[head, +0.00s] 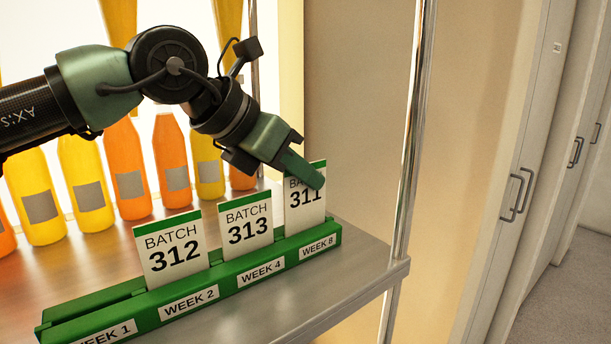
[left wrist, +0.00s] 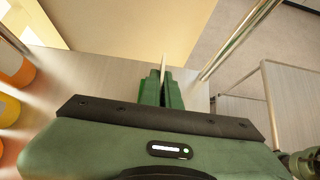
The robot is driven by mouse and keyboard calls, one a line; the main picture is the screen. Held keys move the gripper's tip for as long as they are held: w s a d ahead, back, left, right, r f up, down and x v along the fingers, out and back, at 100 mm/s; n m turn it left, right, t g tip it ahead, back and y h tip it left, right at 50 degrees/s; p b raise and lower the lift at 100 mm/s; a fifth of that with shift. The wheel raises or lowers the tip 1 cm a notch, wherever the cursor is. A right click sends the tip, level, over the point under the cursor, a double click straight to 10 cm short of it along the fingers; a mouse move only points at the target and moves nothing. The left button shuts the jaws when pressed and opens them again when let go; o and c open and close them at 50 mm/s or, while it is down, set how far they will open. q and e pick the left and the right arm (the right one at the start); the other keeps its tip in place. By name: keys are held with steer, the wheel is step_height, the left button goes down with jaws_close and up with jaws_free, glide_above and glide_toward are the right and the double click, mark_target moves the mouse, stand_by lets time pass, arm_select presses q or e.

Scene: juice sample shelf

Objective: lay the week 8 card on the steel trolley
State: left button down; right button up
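The week 8 card (head: 304,208) is white with a green top edge and reads "BATCH 311". It stands upright in the slot labelled WEEK 8 at the right end of the green card rack (head: 225,285). My left gripper (head: 306,172) is at the card's upper part, one finger across its front face and hiding some print; the other finger is hidden behind. In the left wrist view the green fingers (left wrist: 161,88) are close together around the card (left wrist: 164,66), seen edge-on. A steel-framed flat top (left wrist: 290,85) at the right there looks like the trolley.
Cards 312 (head: 171,249) and 313 (head: 246,221) stand in the rack left of the held card. Juice bottles (head: 128,175) line the shelf behind. A chrome post (head: 414,140) rises at the shelf's right corner. Cabinet doors (head: 545,150) are farther right.

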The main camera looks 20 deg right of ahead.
arm_select(q)
steer(key=shift+r+p, duration=0.75)
steer(key=shift+r, duration=0.6)
steer(key=shift+f, duration=0.1)
